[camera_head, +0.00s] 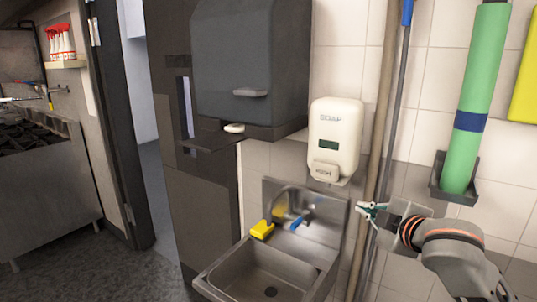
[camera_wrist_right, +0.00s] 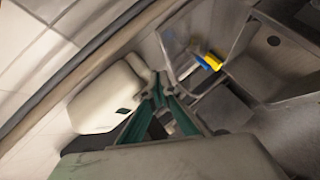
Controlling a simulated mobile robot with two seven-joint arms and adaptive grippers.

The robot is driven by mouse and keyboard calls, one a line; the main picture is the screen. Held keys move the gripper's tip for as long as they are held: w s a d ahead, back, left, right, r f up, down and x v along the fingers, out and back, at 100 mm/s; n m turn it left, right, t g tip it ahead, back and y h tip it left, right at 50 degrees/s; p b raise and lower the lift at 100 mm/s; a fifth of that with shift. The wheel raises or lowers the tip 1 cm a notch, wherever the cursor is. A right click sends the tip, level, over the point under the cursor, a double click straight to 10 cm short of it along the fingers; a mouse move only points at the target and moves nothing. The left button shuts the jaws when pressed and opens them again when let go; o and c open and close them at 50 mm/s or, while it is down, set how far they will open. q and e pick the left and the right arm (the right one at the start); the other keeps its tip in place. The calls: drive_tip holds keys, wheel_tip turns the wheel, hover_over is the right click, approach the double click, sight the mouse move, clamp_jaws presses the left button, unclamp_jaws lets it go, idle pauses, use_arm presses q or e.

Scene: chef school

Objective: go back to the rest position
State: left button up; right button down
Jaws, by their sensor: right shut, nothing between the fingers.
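My right gripper (camera_head: 368,209) shows in the head view at the right of the sink, in front of the tiled wall and a vertical pole. Its fingers are shut and empty. In the right wrist view my right gripper (camera_wrist_right: 158,92) has its green-edged fingers together at the tips. A white soap dispenser (camera_head: 335,138) hangs on the wall above and left of the gripper; it also shows in the right wrist view (camera_wrist_right: 105,97). My left gripper is not in view.
A brown pole (camera_head: 375,130) runs close beside my gripper. A green cylinder (camera_head: 475,100) hangs in a wall holder at right. Open floor (camera_head: 100,270) lies at left.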

drive_tip(key=s+d+f+m+g+h, duration=0.1)
drive_tip(key=s+d+f+m+h, duration=0.1)
drive_tip(key=s+f, duration=0.55)
drive_tip(key=s+d+f+m+g+h, duration=0.1)
drive_tip(key=s+d+f+m+g, duration=0.2)
drive_tip(key=f, duration=0.8)
drive_tip(key=s+d+f+m+g+h, duration=0.1)
drive_tip(key=s+d+f, duration=0.25)
drive_tip(key=s, duration=0.35)
drive_tip(key=s+d+f+m+g+h, duration=0.1)
drive_tip(key=s+d+f+h, duration=0.1)
drive_tip(key=s+f, duration=0.35)
drive_tip(key=s+d+f+m+g+h, duration=0.1)
drive_tip(key=s+d+f, duration=0.2)
drive_tip(key=s, duration=0.5)
drive_tip(key=w+a+f+m+t+y, duration=0.2)
drive_tip(key=a+f+y, duration=0.5)
drive_tip(key=a+f, duration=0.7)
drive_tip(key=shift+a+m+t, duration=0.4)
drive_tip(key=shift+a+t, duration=0.5)
drive_tip(key=shift+a, duration=0.35)
